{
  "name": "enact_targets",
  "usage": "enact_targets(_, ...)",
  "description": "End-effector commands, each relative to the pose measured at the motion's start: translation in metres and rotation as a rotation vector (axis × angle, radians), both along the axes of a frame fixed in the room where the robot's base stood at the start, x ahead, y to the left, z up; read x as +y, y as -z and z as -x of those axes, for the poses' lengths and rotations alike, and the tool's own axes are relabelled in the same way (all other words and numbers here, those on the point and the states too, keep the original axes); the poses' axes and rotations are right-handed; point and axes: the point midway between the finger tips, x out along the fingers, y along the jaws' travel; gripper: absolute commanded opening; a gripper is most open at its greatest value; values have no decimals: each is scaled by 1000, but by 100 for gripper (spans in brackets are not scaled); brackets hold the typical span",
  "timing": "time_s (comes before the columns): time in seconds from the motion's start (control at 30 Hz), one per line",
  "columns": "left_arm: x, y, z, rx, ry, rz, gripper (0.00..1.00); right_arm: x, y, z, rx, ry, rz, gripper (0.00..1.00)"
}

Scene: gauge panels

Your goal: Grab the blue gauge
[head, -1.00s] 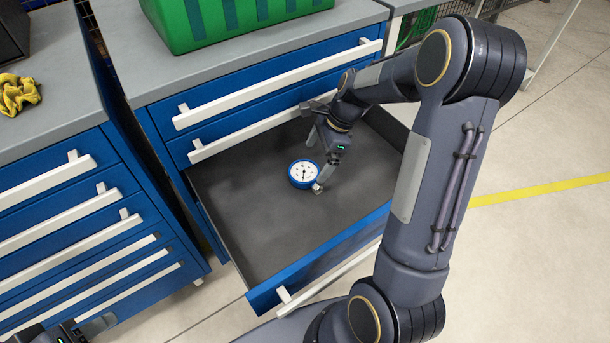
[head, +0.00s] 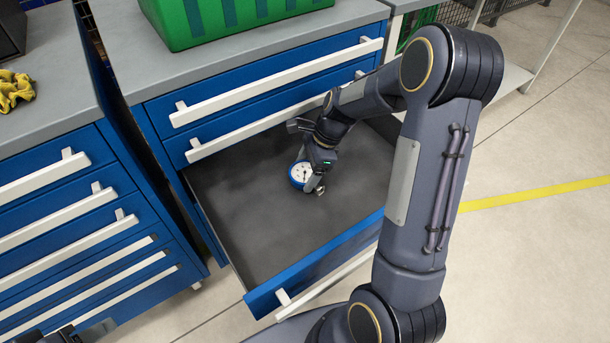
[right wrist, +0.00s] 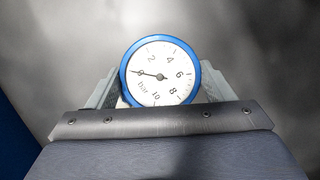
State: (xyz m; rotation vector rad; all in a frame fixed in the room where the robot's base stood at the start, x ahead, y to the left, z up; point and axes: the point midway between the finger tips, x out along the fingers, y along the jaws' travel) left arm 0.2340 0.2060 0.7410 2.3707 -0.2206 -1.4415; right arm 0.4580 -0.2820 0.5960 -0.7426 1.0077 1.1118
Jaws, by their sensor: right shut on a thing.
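The blue gauge (head: 299,175) has a round white dial and a blue rim. It is in or just above the open drawer (head: 235,225), and I cannot tell whether it touches the drawer floor. My right gripper (head: 310,182) is at the gauge and covers its right side in the head view. In the right wrist view the gauge (right wrist: 160,73) sits between the two fingers of my right gripper (right wrist: 160,88), which are shut on it. Its dial faces the camera, marked in bar. A dark part at the bottom left edge (head: 68,335) may be my left gripper, mostly cut off.
A green crate (head: 225,20) stands on the grey worktop above the drawer. Yellow gloves (head: 14,90) lie on the left cabinet's top. The drawer's blue front wall (head: 320,262) stands nearest me. The rest of the drawer floor is bare.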

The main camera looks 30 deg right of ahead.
Motion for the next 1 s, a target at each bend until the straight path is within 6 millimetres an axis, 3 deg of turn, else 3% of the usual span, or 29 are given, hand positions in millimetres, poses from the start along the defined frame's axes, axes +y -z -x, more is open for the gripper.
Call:
enact_targets(0.1,0,0,0,0,0,0,47,0,0,0,-1,-1,0,44)
enact_targets(0.43,0,-3,0,0,0,0,47,0,-5,0,-2,0,2,44)
enact_targets(0.73,0,-22,0,0,0,0,47,0,-43,-1,-3,-2,2,44)
enact_targets(1.0,0,-27,0,0,0,0,47,-64,-37,20,1,9,3,44)
